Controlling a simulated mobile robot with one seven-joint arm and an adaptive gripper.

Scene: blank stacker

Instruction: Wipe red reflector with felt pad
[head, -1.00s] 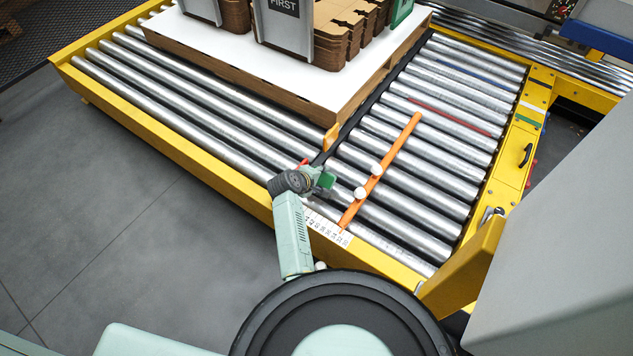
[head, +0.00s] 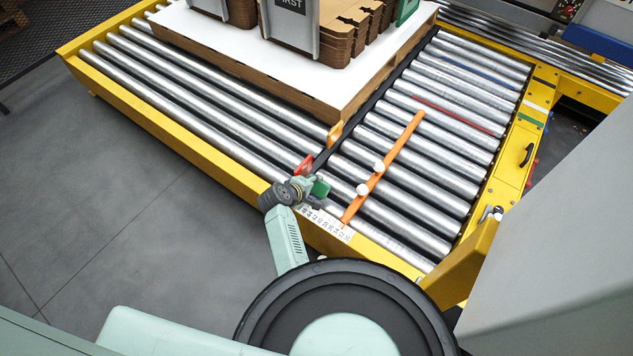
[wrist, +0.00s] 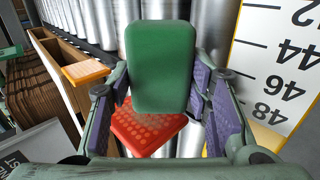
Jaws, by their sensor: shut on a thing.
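My gripper (head: 308,188) is shut on a green felt pad (wrist: 160,65). In the wrist view the pad stands up between the two purple-lined fingers. In the head view the pad (head: 320,187) shows at the right of my gripper. The red reflector (head: 305,164) is just beyond my gripper, near the black strip across the rollers. In the wrist view the dotted red reflector (wrist: 146,131) shows below the pad, which covers part of it. I cannot tell whether pad and reflector touch.
Metal rollers (head: 410,190) lie inside a yellow frame (head: 170,130). An orange bar (head: 385,165) with white knobs crosses them to the right of my gripper. A numbered scale (head: 330,224) lies close by. A loaded pallet (head: 345,100) stands behind, with an orange tab (head: 335,134) at its corner.

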